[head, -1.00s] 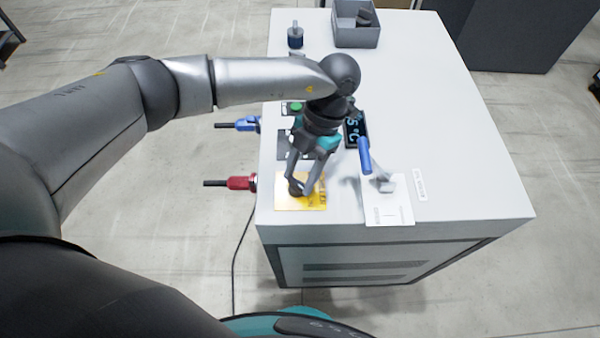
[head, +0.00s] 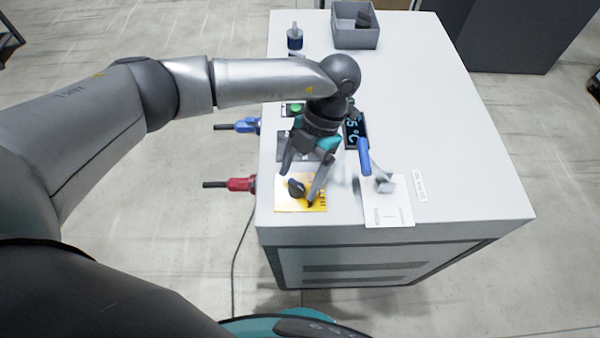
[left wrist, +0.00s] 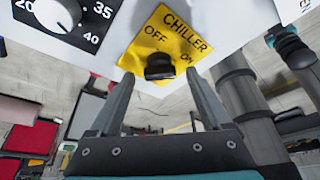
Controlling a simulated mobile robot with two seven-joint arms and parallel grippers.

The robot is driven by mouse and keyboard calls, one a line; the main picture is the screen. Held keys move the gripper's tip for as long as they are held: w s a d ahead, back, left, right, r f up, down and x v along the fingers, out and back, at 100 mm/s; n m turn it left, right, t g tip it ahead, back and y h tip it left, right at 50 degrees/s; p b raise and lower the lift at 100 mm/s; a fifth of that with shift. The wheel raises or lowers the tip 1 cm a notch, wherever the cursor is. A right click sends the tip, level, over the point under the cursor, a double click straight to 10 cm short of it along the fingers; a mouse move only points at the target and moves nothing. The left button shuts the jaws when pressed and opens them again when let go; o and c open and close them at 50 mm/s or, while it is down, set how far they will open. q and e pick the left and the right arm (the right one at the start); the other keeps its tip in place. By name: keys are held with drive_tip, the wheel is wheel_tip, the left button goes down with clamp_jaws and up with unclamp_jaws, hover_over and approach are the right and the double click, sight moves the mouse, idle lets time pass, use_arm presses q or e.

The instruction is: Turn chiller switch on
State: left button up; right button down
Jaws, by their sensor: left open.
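The chiller switch is a black knob (head: 296,187) on a yellow plate (head: 284,205) at the front left of the cabinet top. In the left wrist view the knob (left wrist: 159,66) sits on the yellow plate (left wrist: 166,36) marked CHILLER, OFF and ON. I cannot tell surely which mark the knob points to. My left gripper (head: 298,188) is open, pointing down over the plate with a finger on either side of the knob. In the left wrist view clear gaps show between the knob and both fingers. My right gripper is not in view.
A dial (left wrist: 60,12) numbered 20 to 40 is beside the plate. A blue handle (head: 364,156) and a white plate (head: 388,212) lie to the right. Blue (head: 246,125) and red (head: 241,184) fittings stick out left. A grey bin (head: 356,37) stands at the back.

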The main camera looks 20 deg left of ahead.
use_arm(q)
drive_tip(key=b+v, duration=0.1)
drive_tip(key=v, duration=1.4)
drive_tip(key=shift+s, duration=0.1)
